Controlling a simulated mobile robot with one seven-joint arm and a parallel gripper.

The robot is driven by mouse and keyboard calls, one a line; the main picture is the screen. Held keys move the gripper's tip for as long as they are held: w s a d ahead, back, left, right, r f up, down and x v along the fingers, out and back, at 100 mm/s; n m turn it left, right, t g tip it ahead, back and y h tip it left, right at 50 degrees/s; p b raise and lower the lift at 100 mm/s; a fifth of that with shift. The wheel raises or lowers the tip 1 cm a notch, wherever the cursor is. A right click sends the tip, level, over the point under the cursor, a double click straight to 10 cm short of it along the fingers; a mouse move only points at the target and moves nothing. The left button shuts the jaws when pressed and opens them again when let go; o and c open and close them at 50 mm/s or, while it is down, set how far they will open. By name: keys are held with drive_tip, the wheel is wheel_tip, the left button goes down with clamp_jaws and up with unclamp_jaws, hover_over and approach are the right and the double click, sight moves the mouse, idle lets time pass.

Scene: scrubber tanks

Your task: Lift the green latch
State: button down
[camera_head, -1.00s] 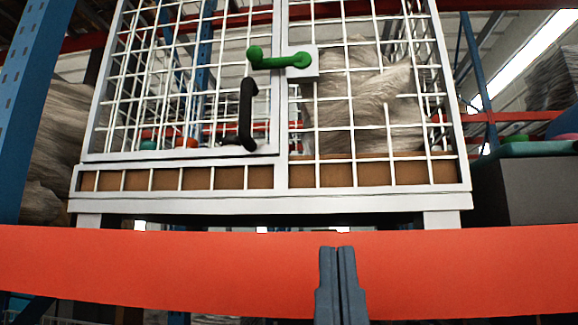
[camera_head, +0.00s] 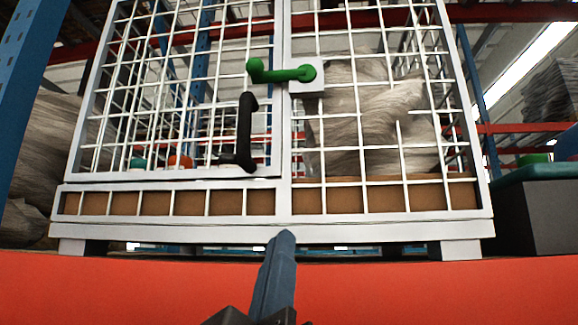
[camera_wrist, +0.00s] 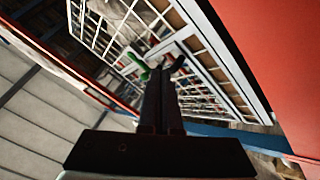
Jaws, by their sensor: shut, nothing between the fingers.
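The green latch (camera_head: 282,73) lies level across the front of the white wire cage (camera_head: 270,232), its right end on a white plate and its knobbed left end over the door edge. It also shows in the wrist view (camera_wrist: 139,67), beyond my fingers. A black door handle (camera_head: 243,132) hangs below the latch on the cage door. My gripper (camera_head: 286,236) is shut and empty, pointing up in front of the cage's bottom rail, below the handle and latch. In the wrist view my gripper (camera_wrist: 163,72) shows its fingers together. It appears apart from the latch.
An orange-red shelf beam (camera_head: 130,290) runs across the front below the cage. A blue upright (camera_head: 25,60) stands at the left and a grey bin (camera_head: 535,210) at the right. Wrapped goods and small colored items show through the mesh.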

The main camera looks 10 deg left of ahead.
drive_tip(key=w+a+r+n+h+p, duration=0.2)
drive_tip(key=a+r+n+h+p, duration=0.1)
drive_tip(key=r+n, duration=0.6)
drive_tip(key=w+a+r+n+g+h+p, duration=0.1)
drive_tip(key=a+r+n+h, duration=0.4)
drive_tip(key=r+n, duration=0.5)
drive_tip(key=shift+w+a+p, duration=0.85)
drive_tip(key=shift+a+p, duration=0.15)
drive_tip(key=shift+p, duration=0.25)
